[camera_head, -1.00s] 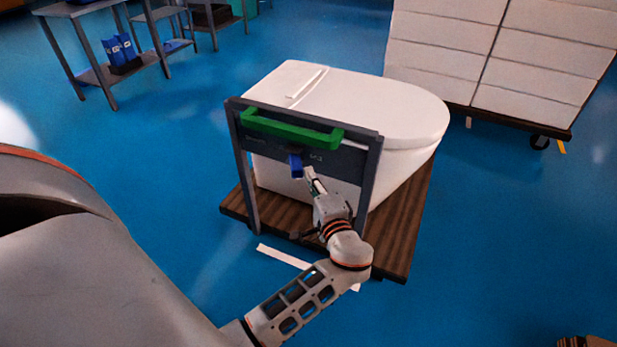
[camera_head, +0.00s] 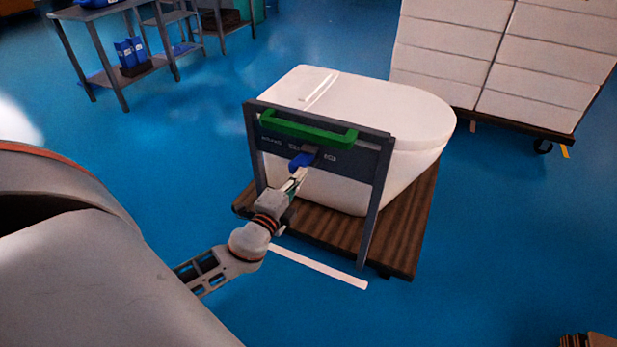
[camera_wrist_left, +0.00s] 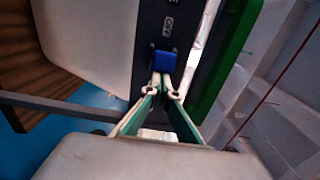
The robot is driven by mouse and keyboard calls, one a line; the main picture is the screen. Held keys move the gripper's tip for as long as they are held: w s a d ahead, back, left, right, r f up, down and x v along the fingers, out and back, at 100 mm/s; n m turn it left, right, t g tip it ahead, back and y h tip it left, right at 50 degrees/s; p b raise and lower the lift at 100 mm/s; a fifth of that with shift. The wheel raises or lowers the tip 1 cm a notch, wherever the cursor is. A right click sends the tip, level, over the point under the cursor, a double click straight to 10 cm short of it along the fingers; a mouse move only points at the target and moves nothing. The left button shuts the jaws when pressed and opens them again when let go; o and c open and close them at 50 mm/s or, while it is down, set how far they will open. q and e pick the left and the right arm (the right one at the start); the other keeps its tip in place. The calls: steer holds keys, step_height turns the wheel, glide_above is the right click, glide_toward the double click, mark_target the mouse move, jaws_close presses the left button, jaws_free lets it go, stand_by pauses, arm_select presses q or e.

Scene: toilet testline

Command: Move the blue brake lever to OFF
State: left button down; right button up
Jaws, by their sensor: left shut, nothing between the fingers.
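The blue brake lever (camera_head: 301,160) is on the dark panel (camera_head: 352,158) of the grey cart frame, below the green handle bar (camera_head: 308,133). In the head view the lever slants down to the left. My left gripper (camera_head: 299,174) is shut and empty, its tips just below and beside the lever. In the left wrist view the closed fingertips (camera_wrist_left: 163,78) meet the lower edge of the blue lever (camera_wrist_left: 164,62), apparently touching it. A boxed label (camera_wrist_left: 169,24), seemingly OFF, is above the lever there. My right gripper is not in view.
A white toilet (camera_head: 370,105) stands on the cart's brown wooden base (camera_head: 405,225) behind the frame. A cart of white boxes (camera_head: 455,50) is at the back right, and a grey shelf table (camera_head: 150,68) at the back left.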

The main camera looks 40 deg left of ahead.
mark_target(290, 169)
arm_select(q)
steer(key=a, duration=0.1)
steer(key=a+b, duration=0.1)
steer(key=shift+s+a+f, duration=0.1)
steer(key=shift+s+a, duration=0.2)
steer(key=shift+a, duration=0.4)
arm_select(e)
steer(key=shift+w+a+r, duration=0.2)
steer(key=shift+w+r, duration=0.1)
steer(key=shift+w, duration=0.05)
